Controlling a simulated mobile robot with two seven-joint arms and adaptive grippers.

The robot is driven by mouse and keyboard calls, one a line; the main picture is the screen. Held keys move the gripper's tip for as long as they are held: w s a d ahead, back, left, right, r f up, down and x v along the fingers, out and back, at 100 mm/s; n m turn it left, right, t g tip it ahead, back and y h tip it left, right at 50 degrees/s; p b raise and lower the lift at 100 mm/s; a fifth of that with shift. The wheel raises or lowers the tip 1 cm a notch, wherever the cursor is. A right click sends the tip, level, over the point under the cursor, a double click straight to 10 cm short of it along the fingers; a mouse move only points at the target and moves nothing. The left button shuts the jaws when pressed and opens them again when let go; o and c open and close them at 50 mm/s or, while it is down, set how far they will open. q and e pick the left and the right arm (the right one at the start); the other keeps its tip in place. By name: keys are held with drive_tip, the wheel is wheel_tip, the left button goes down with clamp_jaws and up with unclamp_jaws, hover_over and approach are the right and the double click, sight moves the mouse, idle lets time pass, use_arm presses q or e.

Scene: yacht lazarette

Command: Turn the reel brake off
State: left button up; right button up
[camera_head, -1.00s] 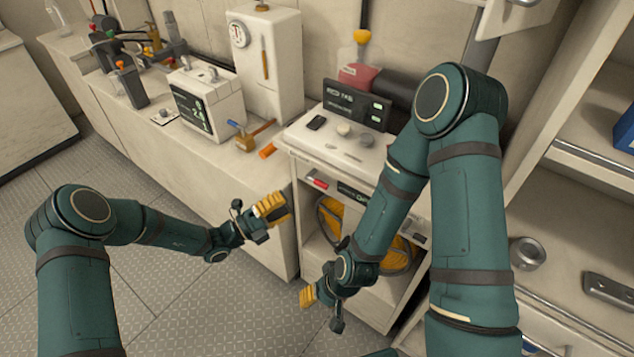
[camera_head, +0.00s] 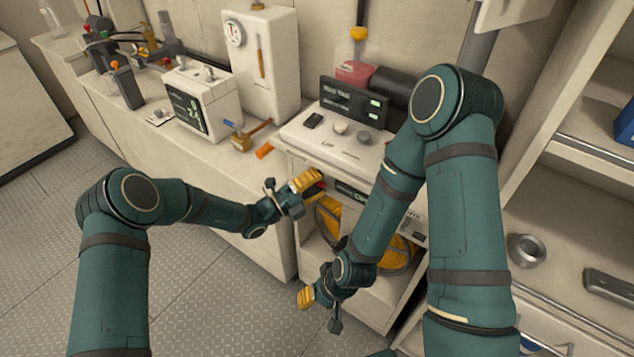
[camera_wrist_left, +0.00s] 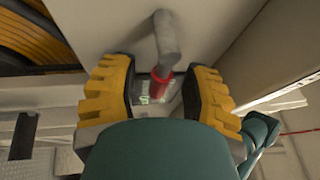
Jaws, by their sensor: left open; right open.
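The hose reel (camera_head: 330,222) with yellow hose sits in the cabinet opening, partly hidden by my right arm; its hose also shows at the upper left of the left wrist view (camera_wrist_left: 38,35). The lever with a red grip (camera_wrist_left: 162,86) is grey-stemmed and lies between the yellow fingers of my left gripper (camera_wrist_left: 160,92), with no clear contact on either side. In the head view my left gripper (camera_head: 308,182) is at the cabinet front, covering most of the lever. My right gripper (camera_head: 312,297) is open and empty, low in front of the cabinet.
The cabinet top (camera_head: 350,152) carries a dark display panel (camera_head: 353,100) and knobs. An orange-handled tool (camera_head: 264,151) and a brass valve (camera_head: 241,141) lie on the counter to the left. Shelving stands at the right. Floor at the left is free.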

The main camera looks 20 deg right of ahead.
use_arm(q)
clamp_jaws()
drive_tip(key=shift+m, duration=0.3)
drive_tip(key=m, duration=0.1)
drive_tip(key=f+m+y, duration=0.1)
drive_tip(key=m, duration=0.1)
drive_tip(key=m+g+y+p, duration=0.1)
drive_tip(key=m, duration=0.1)
drive_tip(key=shift+w+a+f, duration=0.15)
drive_tip(key=shift+w+f, duration=0.1)
drive_tip(key=shift+f, duration=0.1)
drive_tip(key=shift+w+a+f+m+t+y+b, duration=0.45)
drive_tip(key=shift+m+y, duration=0.4)
drive_tip(key=shift+m, duration=0.7)
drive_tip(key=shift+w+a+f+m+t+y+b, duration=0.3)
drive_tip(key=shift+m+y+b, duration=0.5)
drive_tip(key=shift+m, duration=0.7)
drive_tip(key=shift+w+a+f+m+t+y+b, duration=0.45)
drive_tip(key=shift+m+y, duration=0.5)
drive_tip(key=shift+m, duration=0.6)
drive_tip(key=shift+w+d+r, duration=0.15)
